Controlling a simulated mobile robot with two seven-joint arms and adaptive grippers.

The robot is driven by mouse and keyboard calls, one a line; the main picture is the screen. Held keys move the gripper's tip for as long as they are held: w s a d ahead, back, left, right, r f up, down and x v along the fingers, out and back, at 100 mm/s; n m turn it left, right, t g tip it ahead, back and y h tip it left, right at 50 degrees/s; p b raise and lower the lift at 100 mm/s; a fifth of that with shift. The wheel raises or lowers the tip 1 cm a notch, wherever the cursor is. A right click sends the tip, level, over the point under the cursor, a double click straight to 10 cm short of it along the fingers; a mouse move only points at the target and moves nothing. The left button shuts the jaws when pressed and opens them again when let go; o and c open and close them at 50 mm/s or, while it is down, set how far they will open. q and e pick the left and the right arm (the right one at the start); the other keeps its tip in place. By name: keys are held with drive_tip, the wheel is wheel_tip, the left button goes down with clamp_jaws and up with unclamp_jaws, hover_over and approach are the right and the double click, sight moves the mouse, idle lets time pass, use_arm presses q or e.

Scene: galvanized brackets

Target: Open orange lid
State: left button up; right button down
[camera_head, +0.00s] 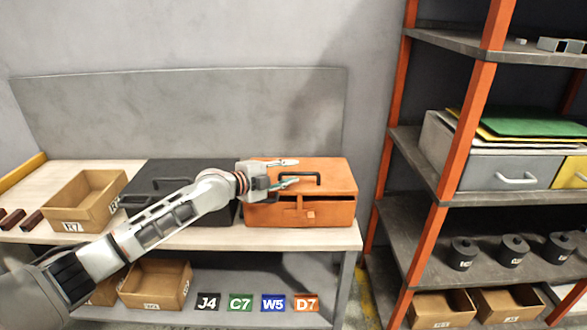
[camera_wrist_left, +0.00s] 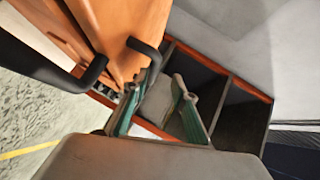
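The orange toolbox (camera_head: 338,211) stands at the right end of the workbench. Its orange lid (camera_head: 335,172) carries a black handle (camera_head: 317,179). My left gripper (camera_head: 297,172) is at the lid's left part, beside the handle, with its fingers apart. In the left wrist view the gripper (camera_wrist_left: 157,90) is open, with green-lined fingers and no object visibly clamped. There the orange lid (camera_wrist_left: 130,25) and black handle (camera_wrist_left: 146,52) lie left of the fingers, and dark compartments with an orange rim show beyond them. The lid appears partly raised; contact with the fingers is unclear. My right gripper is not seen.
A black case (camera_head: 165,172) stands left of the orange box, partly behind my left arm. A cardboard bin (camera_head: 78,211) is farther left. An orange-post shelf (camera_head: 480,110) rises at the right. A grey wall panel (camera_head: 190,115) stands behind the bench.

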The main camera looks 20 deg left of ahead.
sight(278, 196)
use_arm(q)
drive_tip(key=shift+p+v, duration=1.4)
drive_tip(key=shift+v, duration=1.05)
drive_tip(key=shift+f, duration=0.1)
